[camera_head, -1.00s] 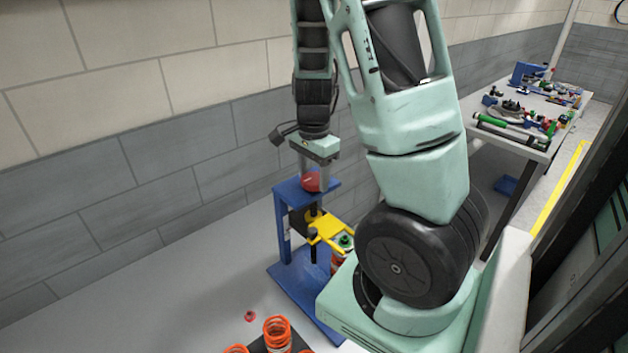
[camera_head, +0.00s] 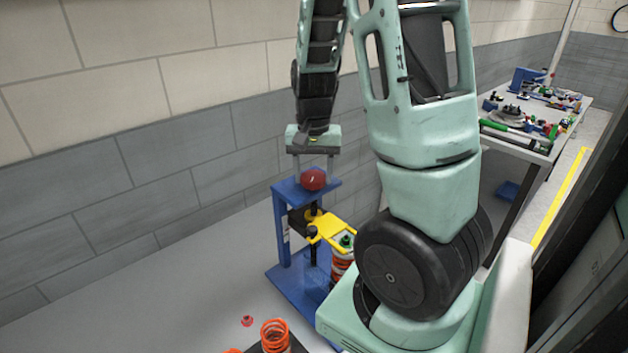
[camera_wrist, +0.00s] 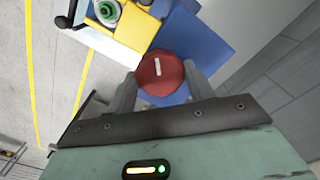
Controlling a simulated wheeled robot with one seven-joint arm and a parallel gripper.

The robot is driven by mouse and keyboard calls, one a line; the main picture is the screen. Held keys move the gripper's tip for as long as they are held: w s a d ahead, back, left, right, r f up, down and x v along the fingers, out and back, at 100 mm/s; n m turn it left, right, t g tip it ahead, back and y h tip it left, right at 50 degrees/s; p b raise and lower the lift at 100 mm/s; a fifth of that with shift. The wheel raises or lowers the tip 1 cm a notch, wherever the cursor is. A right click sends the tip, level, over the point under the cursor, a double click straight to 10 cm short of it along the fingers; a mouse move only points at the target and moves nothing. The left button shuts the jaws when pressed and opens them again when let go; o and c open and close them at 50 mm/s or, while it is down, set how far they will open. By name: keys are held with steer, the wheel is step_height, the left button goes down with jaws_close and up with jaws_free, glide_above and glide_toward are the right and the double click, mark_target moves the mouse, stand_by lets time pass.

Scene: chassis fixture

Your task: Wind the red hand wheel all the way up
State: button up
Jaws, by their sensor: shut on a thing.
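The red hand wheel (camera_head: 313,180) sits on top of the blue fixture frame (camera_head: 284,230). My gripper (camera_head: 313,172) comes down from above with one finger on each side of the wheel. In the wrist view the wheel (camera_wrist: 160,74) shows a pale mark on its top and lies between the two fingers (camera_wrist: 159,88), which are shut on it. The yellow bracket (camera_head: 335,235) sits below the wheel on the fixture's dark screw. An orange-red spring (camera_head: 341,267) with a green-topped part (camera_head: 346,242) stands under the yellow bracket, partly hidden by my arm.
More orange springs (camera_head: 275,335) stand on a dark plate at the front of the table. A small red part (camera_head: 247,321) lies nearby. The grey tabletop at left is clear. A side table (camera_head: 540,148) with tools stands at the far right. A tiled wall is behind.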

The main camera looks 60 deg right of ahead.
steer(key=n+b, duration=0.2)
steer(key=n, duration=0.5)
steer(key=shift+f+b, duration=0.1)
steer(key=shift+b, duration=0.25)
steer(key=shift+n, duration=0.7)
steer(key=n+b, duration=0.2)
steer(key=n, duration=0.4)
steer(key=n+b, duration=0.1)
steer(key=n, duration=1)
steer(key=shift+b, duration=0.3)
steer(key=shift+n, duration=0.3)
